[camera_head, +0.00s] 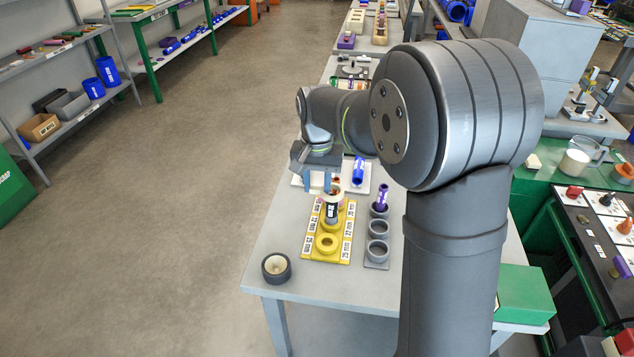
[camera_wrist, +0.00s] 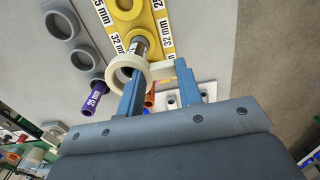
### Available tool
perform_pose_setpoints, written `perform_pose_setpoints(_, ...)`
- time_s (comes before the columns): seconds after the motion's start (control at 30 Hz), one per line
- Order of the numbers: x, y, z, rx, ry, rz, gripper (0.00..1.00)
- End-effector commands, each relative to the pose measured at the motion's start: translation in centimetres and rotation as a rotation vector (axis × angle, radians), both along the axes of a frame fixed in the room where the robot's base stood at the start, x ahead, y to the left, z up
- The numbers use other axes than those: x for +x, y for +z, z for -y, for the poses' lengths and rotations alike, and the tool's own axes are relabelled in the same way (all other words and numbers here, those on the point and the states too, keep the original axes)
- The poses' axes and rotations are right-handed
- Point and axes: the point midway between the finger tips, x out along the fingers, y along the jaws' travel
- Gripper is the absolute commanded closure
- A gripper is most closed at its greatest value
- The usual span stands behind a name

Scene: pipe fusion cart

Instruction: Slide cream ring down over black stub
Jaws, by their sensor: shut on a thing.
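A cream part (camera_wrist: 163,68) reaches across to the right finger. The labelled stub stands upright on the yellow plate (camera_head: 312,252). In the wrist view the stub (camera_wrist: 137,46) shows just past the ring's upper edge. I cannot tell whether the ring encircles its tip.
A grey holder (camera_head: 377,255) with round sockets stands right of the plate, with a purple tube (camera_head: 382,195) in one. A blue tube (camera_head: 358,170) stands behind. A dark roll (camera_head: 276,267) lies at the table's near left. A white tray (camera_head: 300,181) lies beneath my gripper.

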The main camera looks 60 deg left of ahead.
Motion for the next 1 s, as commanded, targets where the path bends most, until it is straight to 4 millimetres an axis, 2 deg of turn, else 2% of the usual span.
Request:
perform_pose_setpoints(0.73,0.0,-1.3,0.0,0.000,0.000,0.000,0.89)
perform_pose_setpoints(0.77,0.0,-1.3,0.0,0.000,0.000,0.000,0.62)
perform_pose_setpoints(0.83,0.0,-1.3,0.0,0.000,0.000,0.000,0.48)
perform_pose_setpoints(0.87,0.0,-1.3,0.0,0.000,0.000,0.000,0.42)
perform_pose_setpoints(1.0,0.0,-1.4,0.1,-0.002,0.000,-0.001,0.42)
